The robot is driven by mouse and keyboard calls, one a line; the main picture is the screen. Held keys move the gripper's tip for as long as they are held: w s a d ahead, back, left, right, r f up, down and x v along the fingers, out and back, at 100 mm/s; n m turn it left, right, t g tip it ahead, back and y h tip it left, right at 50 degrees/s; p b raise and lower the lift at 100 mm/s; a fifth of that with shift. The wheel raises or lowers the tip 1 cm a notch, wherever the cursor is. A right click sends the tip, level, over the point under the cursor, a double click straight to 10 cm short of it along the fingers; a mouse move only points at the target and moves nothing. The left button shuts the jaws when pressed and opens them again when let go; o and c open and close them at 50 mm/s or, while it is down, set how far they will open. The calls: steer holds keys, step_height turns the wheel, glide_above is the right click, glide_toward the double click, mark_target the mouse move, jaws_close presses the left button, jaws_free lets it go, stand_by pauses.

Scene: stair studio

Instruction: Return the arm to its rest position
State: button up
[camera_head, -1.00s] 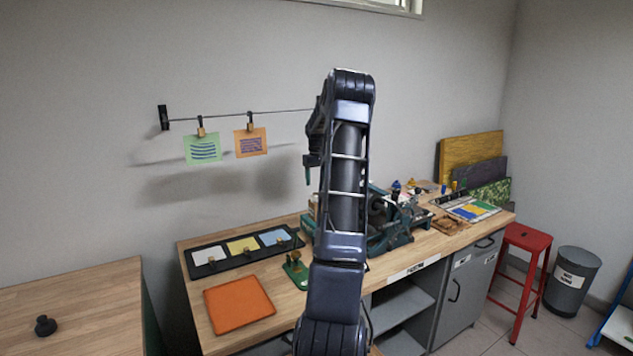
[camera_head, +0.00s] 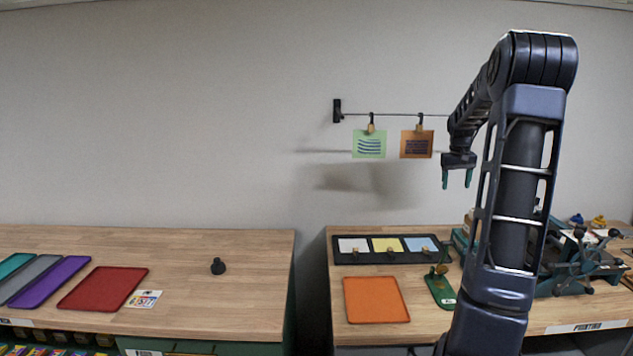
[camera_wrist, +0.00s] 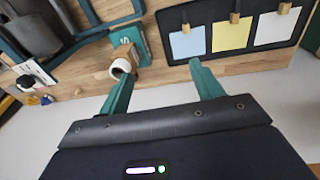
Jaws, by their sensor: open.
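My gripper (camera_head: 458,179) hangs from my raised arm at the right of the head view, above the back of the printing bench. Its two teal fingers point down, apart, with nothing between them. In the wrist view the open fingers (camera_wrist: 160,88) also show empty, with the wall behind the bench between and below them. The arm's upper link stands tall and hides part of the bench. The gripper touches nothing that I can see.
Two prints (camera_head: 369,145) hang from a wall rail. The left bench (camera_head: 215,305) carries coloured trays and a black knob (camera_head: 218,266).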

steer(key=s+a+r+t, duration=0.1)
steer(key=s+a+r, duration=0.3)
steer(key=s+a, duration=0.45)
steer(key=s+a+r+t, duration=0.1)
steer(key=s+a+r, duration=0.2)
steer(key=s+a, duration=0.55)
steer(key=s+a+f+t, duration=0.1)
steer(key=s+a+f, duration=0.1)
steer(key=s, duration=0.8)
steer(key=s+a+f+y, duration=0.1)
steer(key=s+a+f, duration=0.1)
steer(key=s, duration=0.8)
steer(key=shift+s+a+t, duration=0.15)
steer(key=shift+a+t, duration=0.25)
steer(key=shift+a, duration=0.25)
